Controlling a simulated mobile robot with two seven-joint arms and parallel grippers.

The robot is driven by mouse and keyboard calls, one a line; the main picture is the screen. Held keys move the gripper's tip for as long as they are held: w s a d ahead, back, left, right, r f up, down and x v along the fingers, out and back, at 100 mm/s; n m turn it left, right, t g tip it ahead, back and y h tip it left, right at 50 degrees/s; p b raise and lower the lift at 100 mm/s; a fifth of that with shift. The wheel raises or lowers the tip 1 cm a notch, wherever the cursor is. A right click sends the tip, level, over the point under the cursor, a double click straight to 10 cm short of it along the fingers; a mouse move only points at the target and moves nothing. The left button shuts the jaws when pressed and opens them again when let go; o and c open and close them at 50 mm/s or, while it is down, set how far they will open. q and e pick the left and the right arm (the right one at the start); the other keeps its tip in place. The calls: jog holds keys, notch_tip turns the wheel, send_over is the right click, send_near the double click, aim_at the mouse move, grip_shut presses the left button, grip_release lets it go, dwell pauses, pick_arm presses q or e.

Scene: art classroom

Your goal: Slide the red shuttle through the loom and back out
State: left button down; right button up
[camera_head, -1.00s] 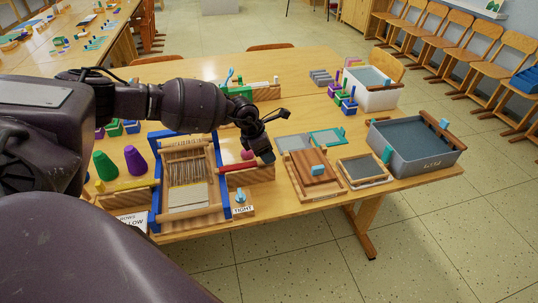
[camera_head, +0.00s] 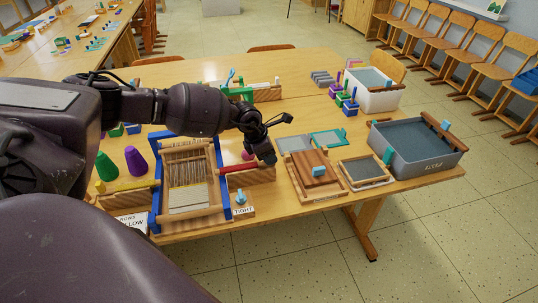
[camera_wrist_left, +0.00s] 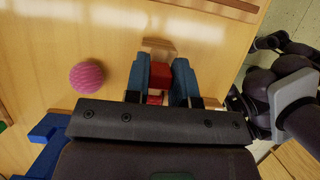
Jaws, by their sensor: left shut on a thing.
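The red shuttle (camera_head: 238,167) lies along a wooden rest (camera_head: 252,178) on the right side of the loom. The loom (camera_head: 154,190) has a blue frame, wooden bars and pale warp threads. The shuttle's left end is near the loom's right upright; I cannot tell whether it reaches inside. My left gripper (camera_head: 268,158) is at the shuttle's right end, pointing down. In the left wrist view, its blue-grey fingers (camera_wrist_left: 160,82) are shut on the red shuttle (camera_wrist_left: 159,74), one finger on each side. My right gripper does not show.
A pink ball (camera_wrist_left: 87,77) lies beside the gripper. A TIGHT label (camera_head: 243,210) and a blue peg (camera_head: 240,196) stand in front. Wooden frames (camera_head: 312,175) and a grey tub (camera_head: 425,165) are to the right. Green (camera_head: 105,166) and purple (camera_head: 135,160) cones stand left of the loom.

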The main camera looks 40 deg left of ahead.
aim_at(227, 169)
pick_arm(q)
jog(key=shift+s+a, duration=0.15)
jog(key=s+a+p, duration=0.1)
jog(key=s+a, duration=0.2)
jog(key=s+a+p, duration=0.1)
jog(key=s+a, duration=0.2)
jog(key=s+a+p, duration=0.2)
jog(key=s, duration=0.2)
jog(key=shift+s+a, duration=0.1)
jog(key=shift+a, duration=0.3)
jog(key=shift+s+a, duration=0.1)
jog(key=c, duration=1.3)
grip_release()
jog(key=shift+c, duration=0.2)
jog(key=o, duration=0.4)
jog(key=shift+s, duration=0.15)
